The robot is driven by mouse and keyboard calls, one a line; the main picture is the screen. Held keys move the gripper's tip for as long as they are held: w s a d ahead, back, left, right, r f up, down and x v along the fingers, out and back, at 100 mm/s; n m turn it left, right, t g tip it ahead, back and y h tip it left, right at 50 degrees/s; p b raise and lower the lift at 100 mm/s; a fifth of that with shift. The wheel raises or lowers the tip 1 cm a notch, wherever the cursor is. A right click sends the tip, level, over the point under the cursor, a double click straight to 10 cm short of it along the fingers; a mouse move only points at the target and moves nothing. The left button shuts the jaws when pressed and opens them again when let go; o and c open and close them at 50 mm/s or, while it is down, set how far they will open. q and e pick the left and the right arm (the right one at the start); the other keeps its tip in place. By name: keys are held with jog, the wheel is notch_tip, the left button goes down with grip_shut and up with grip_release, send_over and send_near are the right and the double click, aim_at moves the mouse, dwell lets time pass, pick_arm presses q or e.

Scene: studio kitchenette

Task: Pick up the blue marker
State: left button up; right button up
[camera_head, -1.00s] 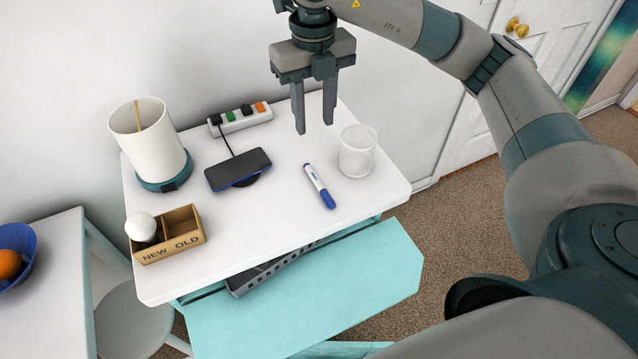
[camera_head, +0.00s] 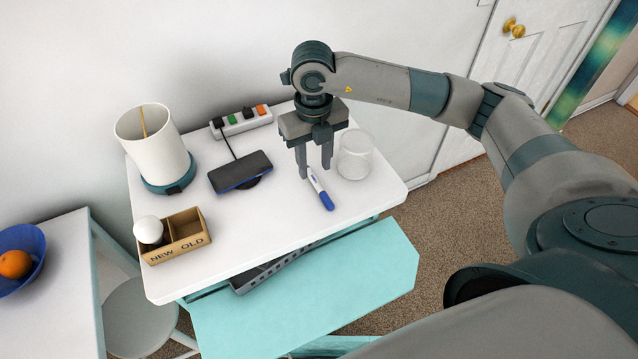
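The blue marker (camera_head: 320,190), white with a blue cap end, lies on the white tabletop, right of the middle. My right gripper (camera_head: 315,172) points straight down over the far end of the marker. Its two fingers are apart, one on each side of that end as seen from here. I cannot tell whether the fingers touch the marker or the table. My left gripper is not in view.
A clear cup (camera_head: 355,160) stands close right of the gripper. A phone on a stand (camera_head: 240,172), a lamp (camera_head: 157,150), a power strip (camera_head: 241,121) and a wooden NEW/OLD box (camera_head: 174,238) are to the left. An open teal drawer (camera_head: 310,300) juts out in front.

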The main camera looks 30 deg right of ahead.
aim_at(317, 183)
jog(key=shift+f, duration=0.15)
jog(key=shift+s+d+f+p, duration=0.1)
jog(key=shift+s+f+p, duration=0.05)
jog(key=shift+f+p, duration=0.45)
notch_tip(317, 183, down, 3)
jog(key=shift+s+d+r+p, duration=0.1)
jog(key=shift+p, duration=0.75)
jog(key=shift+f, duration=0.6)
grip_shut()
